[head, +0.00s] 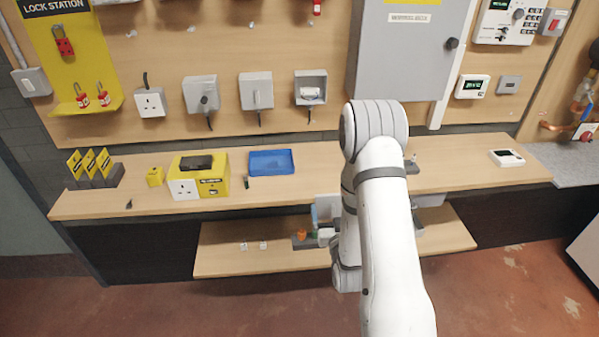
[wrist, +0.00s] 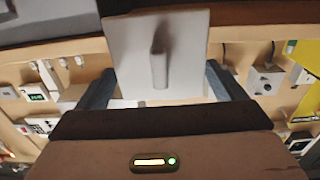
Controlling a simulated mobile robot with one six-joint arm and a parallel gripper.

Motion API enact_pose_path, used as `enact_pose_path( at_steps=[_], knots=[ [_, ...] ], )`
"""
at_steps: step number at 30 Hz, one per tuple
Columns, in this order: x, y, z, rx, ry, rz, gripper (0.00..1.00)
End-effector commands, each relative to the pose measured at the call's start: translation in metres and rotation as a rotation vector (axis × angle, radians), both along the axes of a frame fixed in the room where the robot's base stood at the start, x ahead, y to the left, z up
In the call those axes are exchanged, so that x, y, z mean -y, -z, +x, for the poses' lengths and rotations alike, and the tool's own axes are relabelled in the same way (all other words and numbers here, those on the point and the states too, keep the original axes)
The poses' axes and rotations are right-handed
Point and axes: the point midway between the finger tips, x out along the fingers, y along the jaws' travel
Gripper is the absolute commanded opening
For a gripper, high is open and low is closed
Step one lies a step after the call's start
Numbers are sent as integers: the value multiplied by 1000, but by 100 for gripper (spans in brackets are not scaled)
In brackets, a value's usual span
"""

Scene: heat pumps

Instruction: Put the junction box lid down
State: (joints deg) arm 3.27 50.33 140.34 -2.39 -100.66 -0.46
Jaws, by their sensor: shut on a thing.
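In the wrist view my gripper (wrist: 160,88) has one dark finger on each side of a pale grey square lid (wrist: 188,50) and is shut on it. The lid has a raised grip in its middle and fills the top centre of the view. In the head view my arm hides most of the gripper, and I cannot clearly make out the lid. The grey junction box (head: 311,76) on the wall board is open, with a white part inside.
The bench (head: 330,190) holds a blue tray (head: 271,162), a yellow box with a socket (head: 198,178) and a white handheld device (head: 507,158). A lower shelf (head: 225,262) carries small parts. The bench has bare wood left of my arm and toward its right end.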

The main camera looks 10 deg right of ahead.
Motion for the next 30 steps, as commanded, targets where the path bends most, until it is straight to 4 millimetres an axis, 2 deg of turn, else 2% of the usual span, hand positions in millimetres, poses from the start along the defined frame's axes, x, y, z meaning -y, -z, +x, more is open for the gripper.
enact_pose_path(
  at_steps=[12, 16, 21, 25, 30],
  knots=[
    [-6, -4, 1, -3, -16, 0, 64],
    [-6, -26, 4, -21, -16, 0, 64],
    [-6, -68, 13, -85, -16, 0, 64],
    [-7, -94, 27, -173, -16, 1, 64],
    [-7, -90, 40, -340, -16, 3, 64]
  ],
)
